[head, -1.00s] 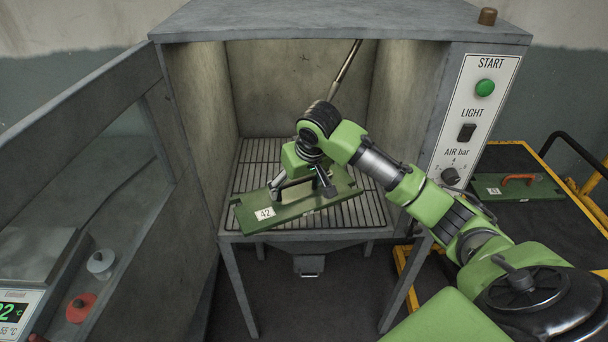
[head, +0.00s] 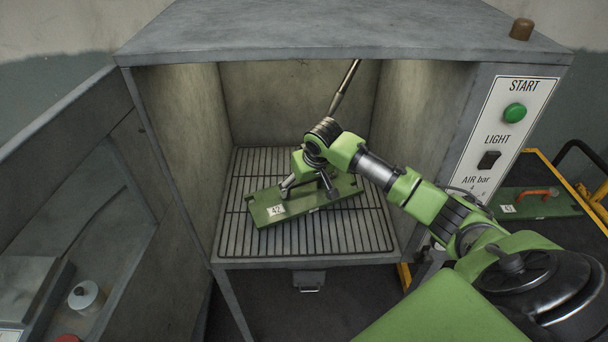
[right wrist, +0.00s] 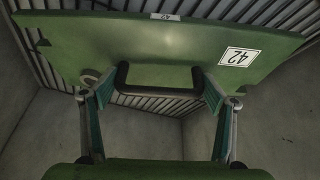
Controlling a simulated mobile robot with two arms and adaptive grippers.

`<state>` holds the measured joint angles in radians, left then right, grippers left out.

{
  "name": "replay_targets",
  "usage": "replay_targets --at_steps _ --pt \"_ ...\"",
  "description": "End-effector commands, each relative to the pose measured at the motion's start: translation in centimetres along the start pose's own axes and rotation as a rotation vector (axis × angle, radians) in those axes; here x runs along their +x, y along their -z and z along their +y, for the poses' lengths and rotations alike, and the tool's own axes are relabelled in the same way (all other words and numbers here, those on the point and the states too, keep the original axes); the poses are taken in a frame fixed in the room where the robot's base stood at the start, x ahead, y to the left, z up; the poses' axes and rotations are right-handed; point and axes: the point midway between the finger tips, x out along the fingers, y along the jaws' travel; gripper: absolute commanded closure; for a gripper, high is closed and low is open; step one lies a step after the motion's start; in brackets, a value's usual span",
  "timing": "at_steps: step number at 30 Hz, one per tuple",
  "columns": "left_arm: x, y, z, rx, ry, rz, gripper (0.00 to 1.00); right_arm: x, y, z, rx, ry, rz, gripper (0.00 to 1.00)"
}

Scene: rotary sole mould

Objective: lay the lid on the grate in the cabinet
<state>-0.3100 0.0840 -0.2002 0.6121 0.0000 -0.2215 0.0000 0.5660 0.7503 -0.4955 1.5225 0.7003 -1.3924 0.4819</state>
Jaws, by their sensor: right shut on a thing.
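The lid (head: 340,190) is a flat green plate with a white "42" label, tilted slightly in the picture, inside the open cabinet. My right gripper (head: 307,188) is over its middle and shut on its dark handle, which also shows between the fingers in the right wrist view (right wrist: 160,76). The grate (head: 350,240) of metal bars lies below the lid, with bare bars in front and to both sides. I cannot tell whether the lid touches the bars. The cabinet (head: 340,36) is grey metal. My left gripper is not in view.
The cabinet door (head: 80,180) stands open at the left. A thin metal lance (head: 345,85) hangs from above inside, close behind my right wrist. The control panel (head: 495,150) is on the right front post. Another green plate with an orange handle (head: 535,203) lies on a cart at right.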

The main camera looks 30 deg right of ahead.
Motion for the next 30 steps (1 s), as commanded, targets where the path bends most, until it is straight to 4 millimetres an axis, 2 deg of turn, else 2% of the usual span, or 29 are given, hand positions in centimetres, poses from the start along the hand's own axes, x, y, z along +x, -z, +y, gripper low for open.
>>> replay_targets --at_steps 5,12,15,26,27,28,30 --pt "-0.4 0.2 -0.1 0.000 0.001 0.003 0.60 0.7 0.1 0.0 0.002 0.002 0.011 0.77" --pt "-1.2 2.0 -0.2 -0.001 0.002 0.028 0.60 3.2 -1.0 0.0 0.002 0.002 0.010 0.77" --pt "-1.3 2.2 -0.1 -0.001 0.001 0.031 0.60 3.9 -1.2 0.0 0.001 0.001 0.012 0.77" --pt "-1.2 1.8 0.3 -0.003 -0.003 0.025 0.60 4.2 -1.3 0.0 0.001 0.002 0.013 0.77" --pt "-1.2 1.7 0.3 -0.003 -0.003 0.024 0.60 4.5 -1.8 0.0 0.000 0.000 0.002 0.16" --pt "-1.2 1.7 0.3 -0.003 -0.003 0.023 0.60 4.5 -1.8 0.0 0.000 0.000 0.002 0.09" --pt "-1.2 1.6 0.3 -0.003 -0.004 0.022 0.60 4.5 -1.8 0.0 0.000 0.000 0.002 0.05"
